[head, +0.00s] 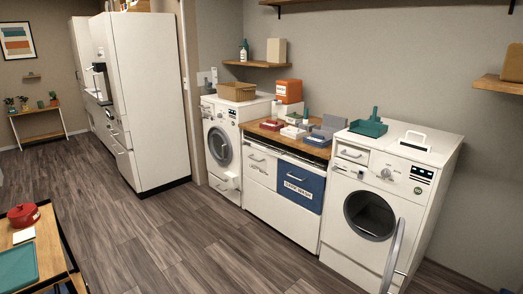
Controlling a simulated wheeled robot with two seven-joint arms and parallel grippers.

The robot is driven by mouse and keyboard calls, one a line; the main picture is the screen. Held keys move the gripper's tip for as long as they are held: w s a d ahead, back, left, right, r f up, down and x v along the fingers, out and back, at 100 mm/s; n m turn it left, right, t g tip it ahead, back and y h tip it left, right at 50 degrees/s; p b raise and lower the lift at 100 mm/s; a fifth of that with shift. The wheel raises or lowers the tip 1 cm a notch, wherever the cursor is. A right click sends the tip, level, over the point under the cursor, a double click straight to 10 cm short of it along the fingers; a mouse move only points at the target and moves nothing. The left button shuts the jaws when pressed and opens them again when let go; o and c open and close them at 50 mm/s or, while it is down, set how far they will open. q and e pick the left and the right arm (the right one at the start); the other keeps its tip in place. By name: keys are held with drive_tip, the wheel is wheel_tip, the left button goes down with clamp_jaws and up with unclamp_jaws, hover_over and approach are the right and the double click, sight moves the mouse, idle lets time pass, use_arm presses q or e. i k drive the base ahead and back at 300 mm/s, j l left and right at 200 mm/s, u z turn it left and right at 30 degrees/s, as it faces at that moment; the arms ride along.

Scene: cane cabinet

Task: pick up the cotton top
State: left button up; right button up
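I cannot make out a cotton top in the head view. The right washing machine (345,240) stands beside the counter, and its round drum opening (370,214) looks dark, with no cloth I can tell inside. A curved pale piece (393,256), which looks like its door swung open and seen edge-on, stands out at its front right. Neither of my grippers shows in the head view.
A left washing machine (231,113) carries a wicker basket (237,91). A green dustpan (368,127) lies on the right machine. A table with a red pot (24,215) stands lower left. Middle floor is clear.

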sight(294, 132)
drive_tip(key=i+l+z, duration=0.1)
drive_tip(key=i+z, duration=0.35)
drive_tip(key=i, duration=2.15)
drive_tip(key=i+l+u, duration=0.15)
drive_tip(key=i, duration=0.9)
drive_tip(key=l+u, duration=0.05)
